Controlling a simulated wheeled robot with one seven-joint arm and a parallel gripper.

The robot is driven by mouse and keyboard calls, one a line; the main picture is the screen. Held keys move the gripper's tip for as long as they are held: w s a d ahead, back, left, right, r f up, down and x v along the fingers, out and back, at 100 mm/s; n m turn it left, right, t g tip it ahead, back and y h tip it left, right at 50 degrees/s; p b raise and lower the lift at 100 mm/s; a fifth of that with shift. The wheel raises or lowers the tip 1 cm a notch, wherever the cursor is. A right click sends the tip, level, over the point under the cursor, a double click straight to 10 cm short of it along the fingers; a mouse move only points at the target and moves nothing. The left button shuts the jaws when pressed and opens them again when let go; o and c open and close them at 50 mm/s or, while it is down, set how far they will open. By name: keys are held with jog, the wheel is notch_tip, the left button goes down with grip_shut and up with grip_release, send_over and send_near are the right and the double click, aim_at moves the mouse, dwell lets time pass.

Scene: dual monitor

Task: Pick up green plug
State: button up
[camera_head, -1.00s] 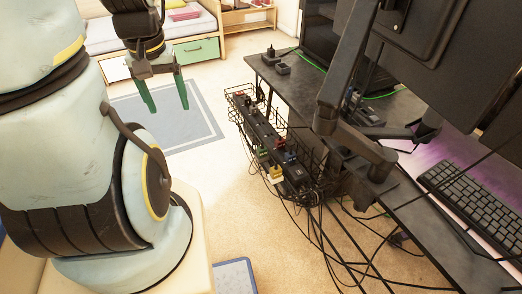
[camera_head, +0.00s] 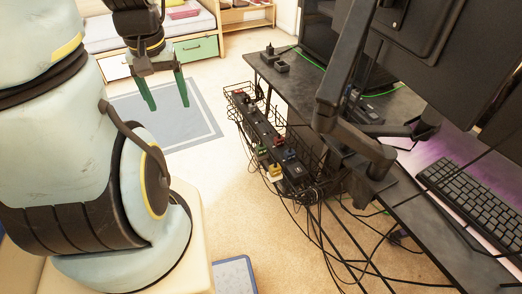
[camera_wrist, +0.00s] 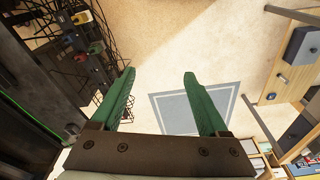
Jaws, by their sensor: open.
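The green plug (camera_head: 262,152) is small and sits on the black power strip in the wire cable tray under the desk's edge. It also shows in the wrist view (camera_wrist: 95,47), at the upper left, outside the space between the fingers. A yellow plug (camera_head: 275,172) and a blue plug (camera_head: 290,155) are close beside it. My gripper (camera_head: 169,106) has green fingers, spread apart with nothing between them. It hangs over the floor to the left of the tray, clear of it. The wrist view shows its fingers (camera_wrist: 160,74) open over floor and rug.
The wire tray (camera_head: 240,122) and hanging black cables (camera_head: 325,235) surround the plugs. The black desk (camera_head: 300,88) with monitor arm (camera_head: 345,75) and keyboard (camera_head: 465,195) stands at right. Open floor (camera_head: 215,185) lies between my arm and the tray.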

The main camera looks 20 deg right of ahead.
jog(key=w+d+f+b, duration=0.2)
jog(key=w+d+f, duration=0.35)
jog(key=d, duration=0.25)
jog(key=n+g+b, duration=0.2)
jog(key=n+b, duration=0.1)
send_over(261, 146)
notch_tip(261, 146, down, 13)
jog(key=f, duration=0.2)
jog(key=d+f, duration=0.1)
jog(key=f, duration=0.1)
jog(key=shift+f, duration=0.2)
jog(key=shift+a+f+p, duration=0.25)
jog(key=shift+f+p, duration=0.2)
jog(key=shift+f, duration=1.15)
jog(key=shift+a+f+p, duration=0.2)
jog(key=shift+f+p, duration=0.2)
jog(key=shift+f, duration=1.15)
grip_shut()
